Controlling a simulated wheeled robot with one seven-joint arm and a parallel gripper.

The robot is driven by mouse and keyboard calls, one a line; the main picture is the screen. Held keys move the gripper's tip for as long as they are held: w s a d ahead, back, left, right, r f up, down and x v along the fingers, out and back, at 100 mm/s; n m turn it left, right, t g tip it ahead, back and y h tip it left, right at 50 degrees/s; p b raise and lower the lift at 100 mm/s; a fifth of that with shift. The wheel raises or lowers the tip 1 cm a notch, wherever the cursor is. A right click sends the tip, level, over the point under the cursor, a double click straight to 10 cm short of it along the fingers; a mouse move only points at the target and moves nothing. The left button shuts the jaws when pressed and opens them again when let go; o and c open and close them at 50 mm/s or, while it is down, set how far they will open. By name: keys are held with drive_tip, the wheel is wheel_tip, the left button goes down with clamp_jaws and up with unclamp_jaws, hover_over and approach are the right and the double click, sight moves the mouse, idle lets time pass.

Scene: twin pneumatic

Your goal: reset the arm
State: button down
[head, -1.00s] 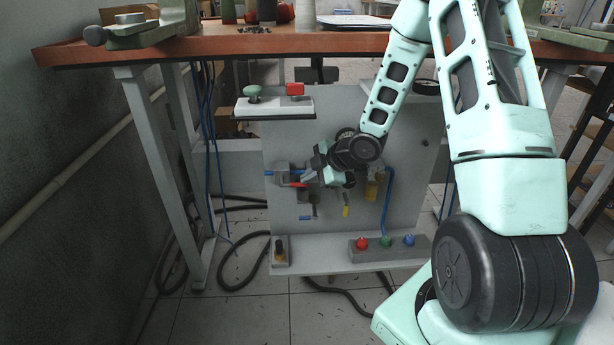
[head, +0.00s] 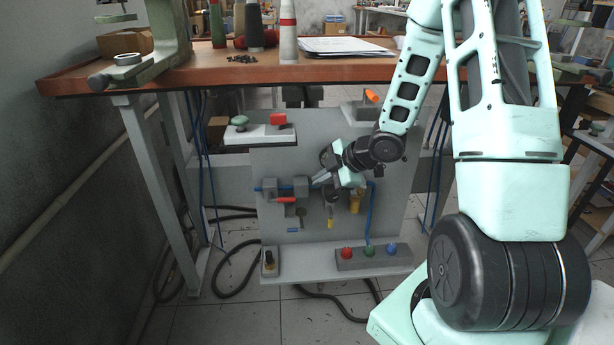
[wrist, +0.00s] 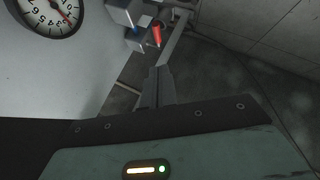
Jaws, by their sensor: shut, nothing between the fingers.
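My gripper (head: 317,181) is shut and empty, in front of the grey panel (head: 310,228) below the table. Its fingertips are just right of a grey valve block (head: 301,187) on a blue pipe. A red lever (head: 286,200) sits below that block. Whether the fingertips touch the block I cannot tell. In the wrist view my closed fingers (wrist: 180,30) point up, beside a red lever (wrist: 157,34) and a grey block. My arm comes down from the upper right of the head view.
A round gauge (wrist: 49,16) is at the wrist view's top left. Red, green and blue buttons (head: 369,251) line the panel's lower ledge. A green knob and red block top a white shelf (head: 260,134). The wooden table edge (head: 240,76) hangs above.

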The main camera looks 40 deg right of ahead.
drive_tip(key=shift+s+r, duration=0.15)
drive_tip(key=s+a+r+m+g+h, duration=0.25)
drive_tip(key=s+a+r+g, duration=0.2)
drive_tip(key=s+a, duration=1)
drive_tip(key=s+a+r+m+g+h, duration=0.1)
drive_tip(key=s+a+r+m+g, duration=0.4)
drive_tip(key=s+a, duration=0.9)
drive_tip(key=w+a+r+p, duration=0.1)
drive_tip(key=w+r+p, duration=0.1)
drive_tip(key=r+p, duration=1.1)
drive_tip(key=w+a+r+t+p, duration=0.1)
drive_tip(key=w+r+p, duration=0.1)
drive_tip(key=r+p, duration=1.1)
drive_tip(key=shift+a+r+n, duration=0.3)
drive_tip(key=shift+r+n, duration=0.05)
drive_tip(key=shift+r, duration=0.15)
